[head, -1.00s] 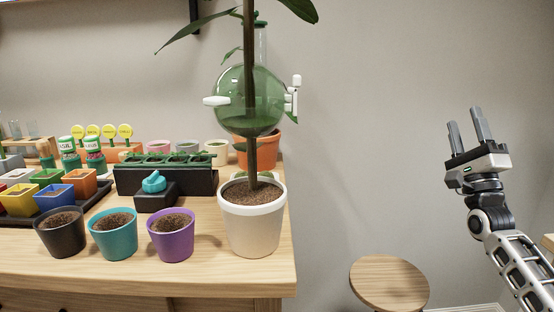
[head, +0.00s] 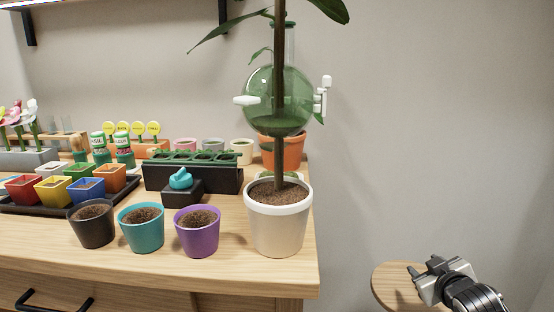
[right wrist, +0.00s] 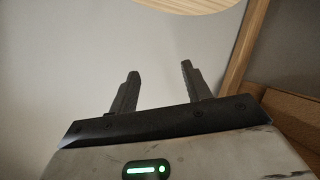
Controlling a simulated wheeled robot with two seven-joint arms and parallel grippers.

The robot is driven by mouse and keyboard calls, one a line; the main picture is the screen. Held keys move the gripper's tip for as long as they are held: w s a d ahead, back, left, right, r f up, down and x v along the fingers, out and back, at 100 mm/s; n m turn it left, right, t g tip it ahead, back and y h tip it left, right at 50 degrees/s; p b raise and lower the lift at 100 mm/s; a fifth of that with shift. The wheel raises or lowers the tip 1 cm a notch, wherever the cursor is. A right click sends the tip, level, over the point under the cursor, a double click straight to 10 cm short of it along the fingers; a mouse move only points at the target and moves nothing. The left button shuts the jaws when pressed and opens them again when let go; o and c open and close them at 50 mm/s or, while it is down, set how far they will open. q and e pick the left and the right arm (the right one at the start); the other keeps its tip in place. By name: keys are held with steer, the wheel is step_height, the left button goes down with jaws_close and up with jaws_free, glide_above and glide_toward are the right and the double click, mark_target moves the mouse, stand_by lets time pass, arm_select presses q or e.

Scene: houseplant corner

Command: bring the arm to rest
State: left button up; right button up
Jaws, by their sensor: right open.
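My right gripper (head: 424,268) is low at the lower right of the head view, in front of a round wooden stool top. It is to the right of the wooden table and clear of it. In the right wrist view its two dark fingers (right wrist: 158,85) stand apart with nothing between them. My left gripper is in neither view.
The wooden table (head: 190,272) holds a white pot (head: 279,228) with a tall plant, a green glass vessel (head: 262,95), several small soil pots and a tray of coloured pots. The stool top (head: 388,290) lies right of the table. The wall area above it is clear.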

steer(key=s+a+f+g+y, duration=0.1)
steer(key=s+a+f+y, duration=0.1)
steer(key=s+a+f, duration=0.4)
steer(key=s+a+f+g+y, duration=0.1)
steer(key=s+a+f, duration=0.2)
steer(key=s+a, duration=0.4)
steer(key=s+a+f+t+y+b, duration=0.1)
steer(key=s+a+y+b, duration=0.4)
steer(key=s+a+b, duration=0.75)
arm_select(q)
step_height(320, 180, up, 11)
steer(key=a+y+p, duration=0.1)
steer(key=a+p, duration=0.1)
steer(key=p, duration=2.4)
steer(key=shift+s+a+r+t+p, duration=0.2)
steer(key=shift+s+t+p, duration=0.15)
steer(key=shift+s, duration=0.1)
arm_select(e)
step_height(320, 180, up, 12)
steer(key=s+d+m+g+h, duration=0.1)
steer(key=s+d+h, duration=0.1)
steer(key=s+h, duration=0.1)
steer(key=shift+r+m+g, duration=0.2)
steer(key=shift+m+g, duration=0.1)
steer(key=shift+g, duration=0.1)
